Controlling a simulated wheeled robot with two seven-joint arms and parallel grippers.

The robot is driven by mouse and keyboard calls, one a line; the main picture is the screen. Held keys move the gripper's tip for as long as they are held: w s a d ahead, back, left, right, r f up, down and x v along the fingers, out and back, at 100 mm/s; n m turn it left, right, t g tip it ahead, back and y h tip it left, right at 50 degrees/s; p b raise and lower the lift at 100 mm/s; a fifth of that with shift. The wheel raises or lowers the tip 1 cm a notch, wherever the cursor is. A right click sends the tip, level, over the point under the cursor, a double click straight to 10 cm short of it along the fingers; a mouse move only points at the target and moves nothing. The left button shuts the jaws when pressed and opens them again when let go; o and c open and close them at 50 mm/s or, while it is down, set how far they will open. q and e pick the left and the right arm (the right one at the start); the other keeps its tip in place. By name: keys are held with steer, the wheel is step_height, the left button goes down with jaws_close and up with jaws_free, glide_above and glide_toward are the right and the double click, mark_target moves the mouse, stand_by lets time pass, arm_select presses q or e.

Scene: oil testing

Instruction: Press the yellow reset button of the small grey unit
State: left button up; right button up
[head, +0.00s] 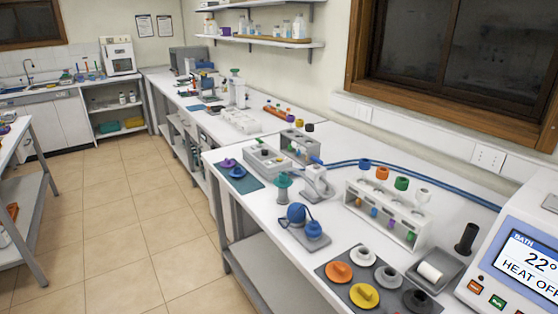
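A small grey box-shaped unit (300,142) stands on the right-hand bench, toward its far end against the wall side. Small coloured spots show on its front, but they are too small for me to tell whether one is a yellow reset button. A blue hose (370,163) runs from a blue fitting beside this unit along the wall to the right. Neither of my grippers is in view.
A white bath unit (520,260) with a screen reading "BATH 22° HEAT OFF" stands at the near right. A rack (388,215) of coloured-capped vials, a dark mat (340,293) with coloured knobs and a blue flask-like item (297,213) crowd the bench. The tiled floor (135,215) is clear.

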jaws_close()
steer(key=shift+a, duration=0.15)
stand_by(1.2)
